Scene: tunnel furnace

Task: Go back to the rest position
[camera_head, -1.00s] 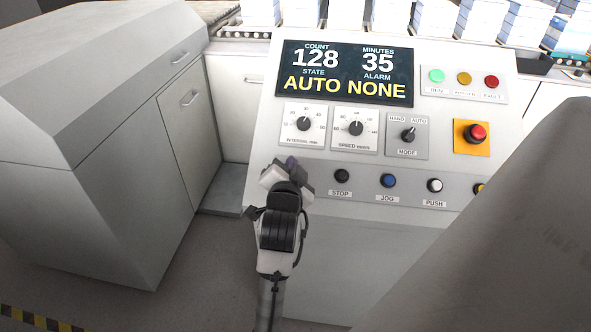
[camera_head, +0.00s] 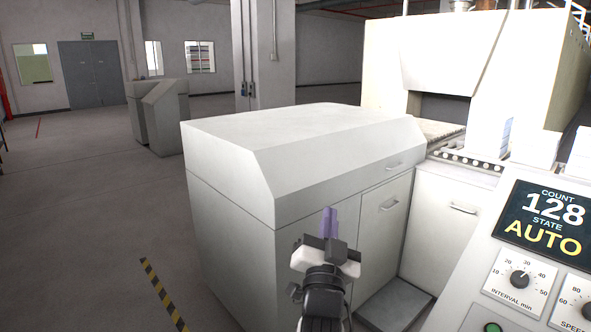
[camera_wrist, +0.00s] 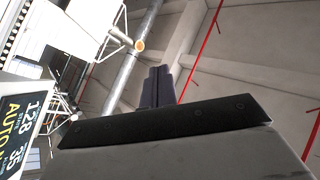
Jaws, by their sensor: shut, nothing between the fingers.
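My gripper (camera_head: 329,224) is in the lower middle of the head view, with its purple-tinted fingers together and pointing up. It is shut and empty, in front of the grey cabinet. In the wrist view my gripper (camera_wrist: 158,86) shows its dark fingers side by side against the ceiling, with nothing between them. The control panel (camera_head: 470,300) is to the right, apart from the gripper. Its display (camera_head: 546,222) reads count 128 and state AUTO; its right part is cut off.
The grey cabinet (camera_head: 235,215) stands behind and left of my gripper. The furnace (camera_head: 440,50) and its roller conveyor (camera_head: 465,162) are at the back right. A yellow-black floor stripe (camera_head: 163,292) lies at the lower left. The floor at left is open.

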